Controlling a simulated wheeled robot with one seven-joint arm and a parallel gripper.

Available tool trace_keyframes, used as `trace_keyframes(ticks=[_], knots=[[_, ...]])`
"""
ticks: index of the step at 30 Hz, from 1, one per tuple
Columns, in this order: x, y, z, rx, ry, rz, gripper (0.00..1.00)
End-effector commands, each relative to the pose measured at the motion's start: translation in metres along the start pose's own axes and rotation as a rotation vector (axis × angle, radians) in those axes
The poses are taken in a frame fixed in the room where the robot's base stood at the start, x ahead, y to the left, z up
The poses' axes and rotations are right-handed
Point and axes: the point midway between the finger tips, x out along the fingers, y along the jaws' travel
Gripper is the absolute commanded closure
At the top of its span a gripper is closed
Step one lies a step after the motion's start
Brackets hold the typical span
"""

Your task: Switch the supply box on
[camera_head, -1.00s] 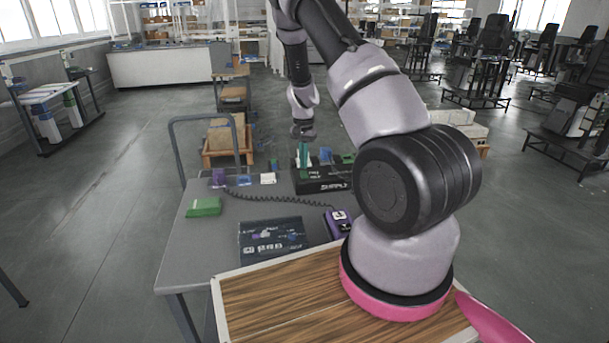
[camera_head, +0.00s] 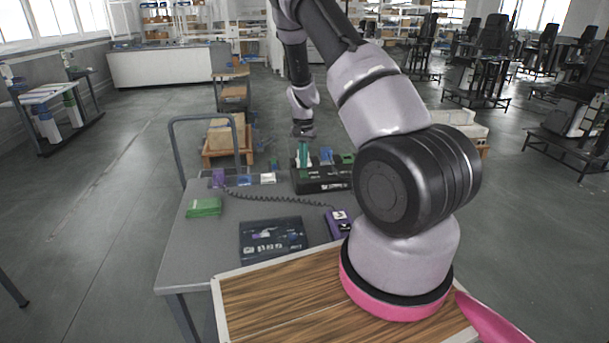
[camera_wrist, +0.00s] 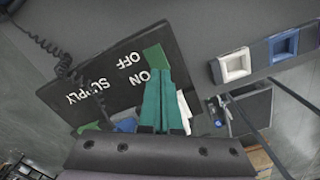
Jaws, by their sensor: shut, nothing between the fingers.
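The black supply box (camera_head: 325,186) stands at the back right of the grey table, with a cable running from it. In the wrist view the box (camera_wrist: 105,62) shows the white words ON, OFF and SUPPLY upside down. My gripper's teal fingers (camera_wrist: 158,92) are shut and empty, pointing at the end of the box near the word ON. A green piece (camera_wrist: 155,57) lies at their tips; I cannot tell whether they touch it. In the head view the gripper (camera_head: 304,153) is over the box's left part. The fingers hide part of the box top.
A blue part (camera_head: 326,155) shows at the box. Purple, blue and white holders (camera_head: 267,178) line the table's back edge. A green block (camera_head: 204,207), a dark panel (camera_head: 272,238) and a purple handset (camera_head: 340,223) with a coiled cord lie in front.

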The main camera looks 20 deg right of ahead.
Motion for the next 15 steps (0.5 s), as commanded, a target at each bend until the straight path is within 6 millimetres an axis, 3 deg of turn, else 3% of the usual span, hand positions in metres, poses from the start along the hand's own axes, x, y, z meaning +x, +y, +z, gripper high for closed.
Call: trace_keyframes(ticks=[15], knots=[[0.0072,0.0,0.0,0.0,0.0,0.0,1.0]])
